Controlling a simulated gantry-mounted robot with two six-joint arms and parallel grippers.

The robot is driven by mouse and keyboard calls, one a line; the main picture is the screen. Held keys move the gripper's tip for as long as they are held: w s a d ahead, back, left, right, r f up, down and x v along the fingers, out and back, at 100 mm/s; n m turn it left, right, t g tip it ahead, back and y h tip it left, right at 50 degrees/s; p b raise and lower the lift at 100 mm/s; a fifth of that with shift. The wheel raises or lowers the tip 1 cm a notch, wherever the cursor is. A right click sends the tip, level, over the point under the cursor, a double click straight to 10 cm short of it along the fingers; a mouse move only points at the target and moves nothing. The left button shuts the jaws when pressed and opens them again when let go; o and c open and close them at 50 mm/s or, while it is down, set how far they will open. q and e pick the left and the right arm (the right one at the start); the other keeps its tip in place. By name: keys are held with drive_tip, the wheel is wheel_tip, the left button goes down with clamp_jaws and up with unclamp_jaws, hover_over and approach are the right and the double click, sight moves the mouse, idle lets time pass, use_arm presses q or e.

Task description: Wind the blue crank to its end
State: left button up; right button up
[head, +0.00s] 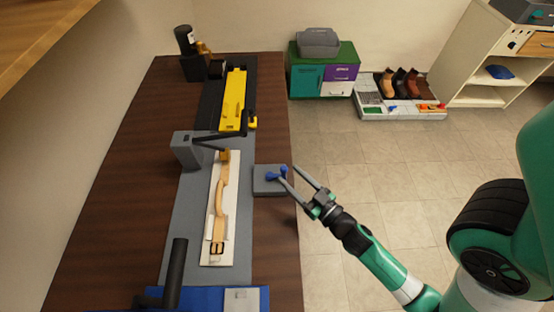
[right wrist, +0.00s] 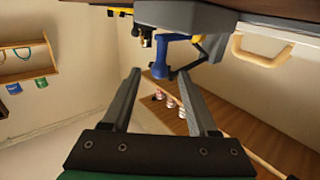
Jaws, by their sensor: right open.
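The blue crank (head: 277,174) sits on a grey block (head: 265,187) at the right edge of the dark wooden table. My right gripper (head: 288,174) reaches in from the right, open, with its fingertips close to the crank. In the right wrist view the crank (right wrist: 161,52) hangs from the grey block (right wrist: 185,16), and its lower end shows between the tips of my open right gripper (right wrist: 159,73). I cannot tell whether the fingers touch it. My left gripper is not in view.
A strap with a buckle (head: 220,195) lies on a pale board beside the crank block. A grey post with a dark arm (head: 187,150), a yellow slide (head: 234,100) and a black upright handle (head: 175,272) stand along the table. Open floor (head: 350,150) lies to the right.

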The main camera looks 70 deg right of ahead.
drive_tip(key=p+x, duration=0.1)
drive_tip(key=x, duration=0.6)
drive_tip(key=shift+w+d+r, duration=0.1)
clamp_jaws()
